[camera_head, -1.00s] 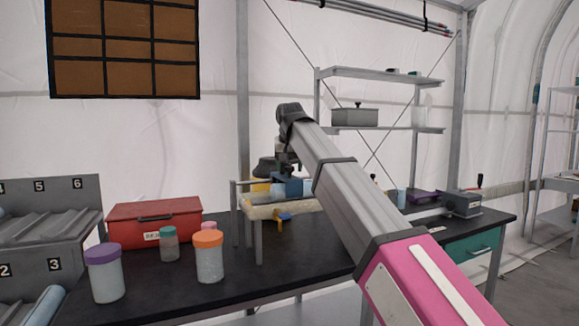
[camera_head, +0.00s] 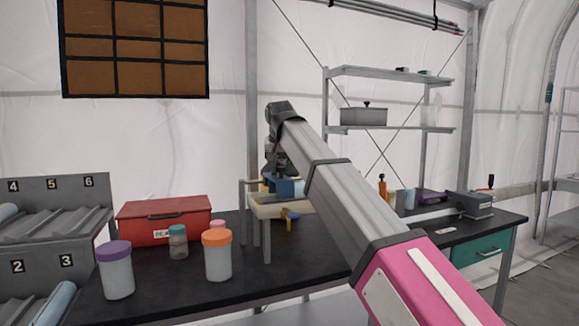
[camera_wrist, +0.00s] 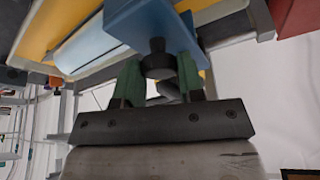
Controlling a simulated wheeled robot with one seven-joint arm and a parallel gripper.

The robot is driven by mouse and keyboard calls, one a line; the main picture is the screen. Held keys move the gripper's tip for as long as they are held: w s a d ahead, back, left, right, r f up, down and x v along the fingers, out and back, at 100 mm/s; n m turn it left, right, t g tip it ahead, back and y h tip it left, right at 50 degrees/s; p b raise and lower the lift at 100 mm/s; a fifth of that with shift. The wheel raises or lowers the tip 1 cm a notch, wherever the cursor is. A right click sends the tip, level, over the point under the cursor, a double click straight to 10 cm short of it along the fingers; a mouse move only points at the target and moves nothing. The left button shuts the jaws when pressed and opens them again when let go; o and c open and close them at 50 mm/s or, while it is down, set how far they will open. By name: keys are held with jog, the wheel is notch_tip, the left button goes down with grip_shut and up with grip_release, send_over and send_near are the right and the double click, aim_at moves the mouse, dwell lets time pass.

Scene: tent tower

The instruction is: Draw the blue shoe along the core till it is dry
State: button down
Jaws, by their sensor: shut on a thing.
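My gripper (camera_wrist: 158,72) is shut on that knob, with a green-padded finger on each side. In the head view the shoe (camera_head: 288,187) shows partly behind my arm, on the core stand (camera_head: 262,211). In the wrist view a pale blue core (camera_wrist: 85,48) lies in a yellow cradle (camera_wrist: 55,22) beside and under the shoe. My arm hides most of the core in the head view. I cannot tell whether the core's surface is wet or dry.
A red box (camera_head: 165,222) and jars with purple (camera_head: 116,272), teal (camera_head: 178,243) and orange (camera_head: 217,256) lids stand left of the stand. A numbered rack (camera_head: 58,225) is at the far left. A grey vise-like device (camera_head: 475,205) is at the right.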

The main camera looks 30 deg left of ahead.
jog(key=c, duration=0.8)
grip_release()
jog(key=shift+o, duration=0.2)
jog(key=shift+r, duration=0.1)
jog(key=v, duration=1)
jog(key=shift+r, duration=0.3)
jog(key=shift+s+d, duration=0.15)
